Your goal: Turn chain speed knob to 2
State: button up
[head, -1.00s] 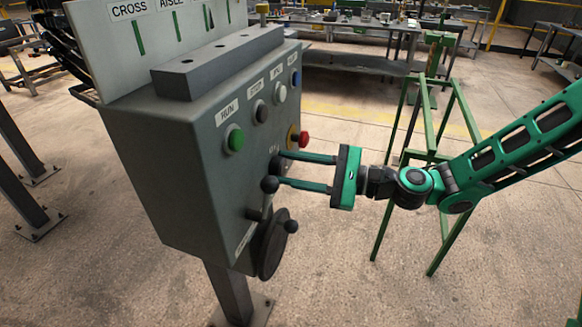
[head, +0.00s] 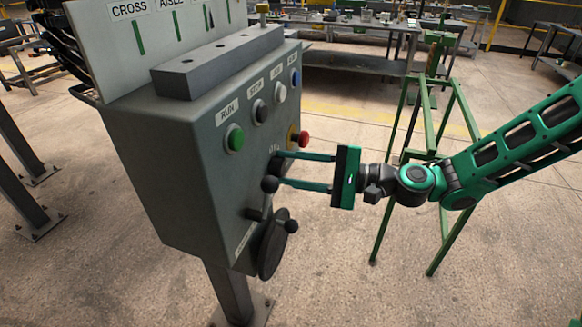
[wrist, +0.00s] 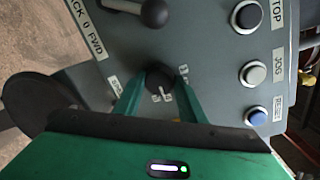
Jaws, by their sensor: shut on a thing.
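The chain speed knob (wrist: 160,80) is a small dark round knob on the grey control box (head: 180,170), with partly hidden dial marks beside it in the wrist view. My gripper (head: 277,170) reaches the box face from the right, and its two green fingers are closed around the knob. The fingers also show in the wrist view (wrist: 160,92), one on each side of the knob. The knob is mostly hidden by the fingers in the head view. I cannot read which number it points to.
A black ball-ended lever (head: 270,184) sits close to the lower finger. Below is a dark handwheel (head: 272,250). Green (head: 235,138), black, white, blue and red (head: 303,139) buttons are on the same face. A green stand (head: 440,160) is behind my arm.

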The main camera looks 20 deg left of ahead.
jog(key=n, duration=0.6)
jog(key=shift+s+f+t, duration=0.1)
jog(key=shift+t, duration=0.2)
jog(key=n, duration=0.5)
jog(key=shift+s+f+t+h, duration=0.1)
jog(key=shift+f+t+h, duration=0.05)
jog(key=shift+t+h, duration=0.15)
jog(key=shift+d, duration=0.1)
jog(key=o, duration=1)
jog(key=shift+o, duration=0.2)
jog(key=d, duration=1)
jog(key=shift+s+d+r, duration=0.3)
jog(key=shift+d+r, duration=0.05)
jog(key=shift+r, duration=0.1)
